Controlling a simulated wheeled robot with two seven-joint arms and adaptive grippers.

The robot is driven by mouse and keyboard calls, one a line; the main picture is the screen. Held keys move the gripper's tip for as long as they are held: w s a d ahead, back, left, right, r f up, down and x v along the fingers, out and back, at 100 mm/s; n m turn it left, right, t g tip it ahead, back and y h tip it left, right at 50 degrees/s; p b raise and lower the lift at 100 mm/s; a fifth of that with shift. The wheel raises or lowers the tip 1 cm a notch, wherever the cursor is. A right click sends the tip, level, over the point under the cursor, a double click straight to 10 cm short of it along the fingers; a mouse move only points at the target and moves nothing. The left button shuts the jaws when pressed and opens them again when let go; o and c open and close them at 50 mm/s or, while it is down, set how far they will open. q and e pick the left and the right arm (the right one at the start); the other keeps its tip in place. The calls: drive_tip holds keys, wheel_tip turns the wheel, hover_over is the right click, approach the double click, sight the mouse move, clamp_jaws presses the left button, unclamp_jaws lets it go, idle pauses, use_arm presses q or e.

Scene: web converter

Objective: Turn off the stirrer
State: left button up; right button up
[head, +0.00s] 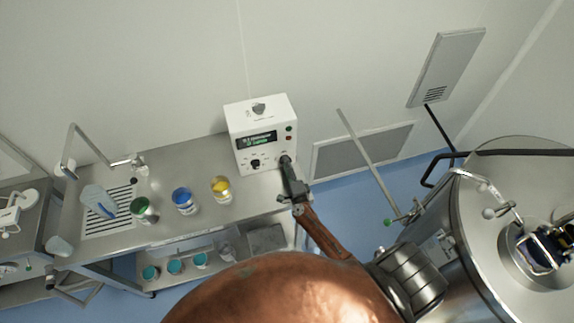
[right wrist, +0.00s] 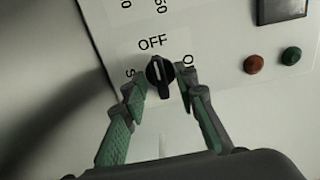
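A white control box (head: 262,140) with a green-lit display stands at the right end of the steel bench. My right gripper (head: 287,168) is at the lower right of its front panel. In the right wrist view a round black knob (right wrist: 160,77) sits between the two fingertips (right wrist: 161,84), and its white mark points up toward OFF. ON is printed to its right, partly hidden by a finger. The fingers stand apart on either side of the knob, very close to its edges, with no clear grip on it. My left gripper is not in view.
Yellow (head: 221,190), blue (head: 185,201) and green (head: 143,210) containers stand on the bench (head: 215,160), left of the box. A steel vessel (head: 470,240) is at the right. A red button (right wrist: 254,64) sits on the panel near the right finger.

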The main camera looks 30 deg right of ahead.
drive_tip(key=shift+s, duration=0.2)
drive_tip(key=v, duration=1.1)
drive_tip(key=shift+s+a, duration=0.2)
drive_tip(key=shift+s, duration=0.1)
